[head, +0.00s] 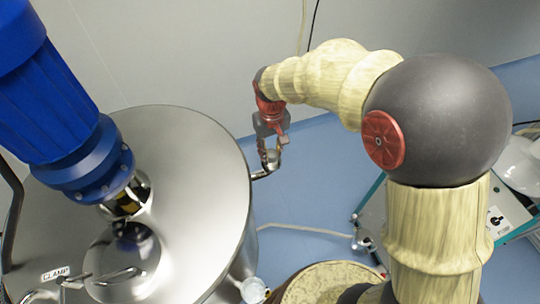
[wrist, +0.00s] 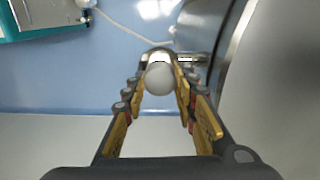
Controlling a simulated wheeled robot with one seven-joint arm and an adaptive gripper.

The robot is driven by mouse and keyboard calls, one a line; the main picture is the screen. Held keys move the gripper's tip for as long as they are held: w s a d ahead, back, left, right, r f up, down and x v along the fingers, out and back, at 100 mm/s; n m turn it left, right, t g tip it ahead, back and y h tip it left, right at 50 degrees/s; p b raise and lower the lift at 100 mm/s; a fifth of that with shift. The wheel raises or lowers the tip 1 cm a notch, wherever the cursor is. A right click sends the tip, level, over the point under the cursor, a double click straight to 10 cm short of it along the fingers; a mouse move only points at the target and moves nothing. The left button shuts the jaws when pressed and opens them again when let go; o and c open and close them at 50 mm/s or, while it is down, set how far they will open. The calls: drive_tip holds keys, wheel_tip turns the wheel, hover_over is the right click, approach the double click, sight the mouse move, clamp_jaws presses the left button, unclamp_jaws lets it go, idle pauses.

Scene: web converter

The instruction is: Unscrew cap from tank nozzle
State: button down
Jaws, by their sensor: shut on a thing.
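The large steel tank (head: 205,165) stands at the left in the head view, and its wall (wrist: 265,90) fills the right side of the wrist view. A short metal nozzle (head: 261,174) sticks out from the tank's right side and bends upward. Part of it shows in the wrist view (wrist: 190,58), between the fingers and the tank. The pale round cap (wrist: 159,78) sits at the nozzle's end, between my gripper's fingertips. My gripper (head: 270,150) points down from above and is shut on the cap. I cannot tell whether the cap is still threaded on.
A blue motor (head: 60,110) stands on the tank lid. A teal-edged unit (head: 500,215) is at the right. A white hose (head: 300,228) crosses the blue floor. A grey wall (head: 170,50) rises behind.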

drive_tip(key=n, duration=0.3)
drive_tip(key=shift+n, duration=0.4)
drive_tip(key=n, duration=0.3)
drive_tip(key=shift+n, duration=0.3)
drive_tip(key=shift+n, duration=2)
drive_tip(key=n, duration=0.4)
